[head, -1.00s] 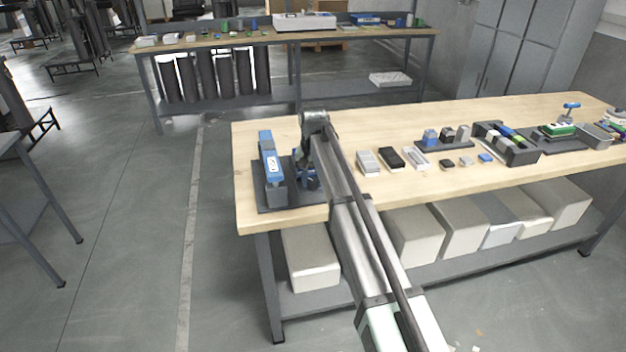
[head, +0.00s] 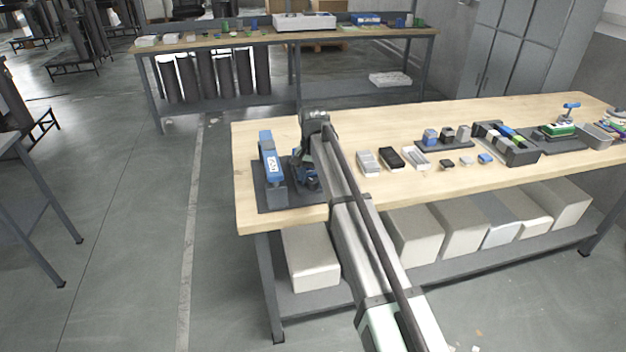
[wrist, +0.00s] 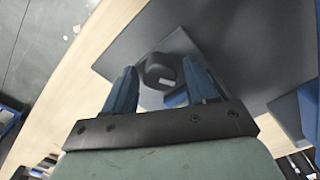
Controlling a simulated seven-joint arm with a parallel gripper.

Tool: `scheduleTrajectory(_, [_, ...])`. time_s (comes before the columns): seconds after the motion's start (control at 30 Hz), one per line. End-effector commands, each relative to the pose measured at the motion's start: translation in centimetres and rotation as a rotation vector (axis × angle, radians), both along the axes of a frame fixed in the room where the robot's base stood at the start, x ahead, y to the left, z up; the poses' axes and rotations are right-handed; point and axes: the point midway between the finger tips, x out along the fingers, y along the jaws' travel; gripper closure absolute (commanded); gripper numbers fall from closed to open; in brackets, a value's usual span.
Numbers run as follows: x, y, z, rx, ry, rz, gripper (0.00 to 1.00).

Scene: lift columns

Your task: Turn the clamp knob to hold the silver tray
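My gripper (wrist: 160,88) has two blue fingers and is open in the wrist view. A dark round knob (wrist: 160,70) with a small light mark lies between the fingers, with a gap visible on each side. A blue part (wrist: 176,98) shows beside the knob, partly hidden by the right finger. In the head view my gripper (head: 308,180) is low over the dark base plate (head: 290,203), right of an upright blue device (head: 269,158). My arm hides the knob there. I cannot make out for certain which thing is the silver tray.
The wooden bench (head: 340,110) has small blocks and trays to the right of my arm. A dark rack (head: 507,144) and a green fixture with a blue top (head: 558,130) stand farther right. The bench's left edge is close to the base plate.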

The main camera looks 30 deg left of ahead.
Motion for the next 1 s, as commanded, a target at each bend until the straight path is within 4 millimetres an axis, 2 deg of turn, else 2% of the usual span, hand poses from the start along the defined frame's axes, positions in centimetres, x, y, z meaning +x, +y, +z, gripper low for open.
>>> scheduleTrajectory(0.37, [0.0,0.0,0.3,0.000,0.000,0.001,0.43])
scheduleTrajectory(1.0, [0.0,0.0,4.8,0.000,0.000,0.001,0.43])
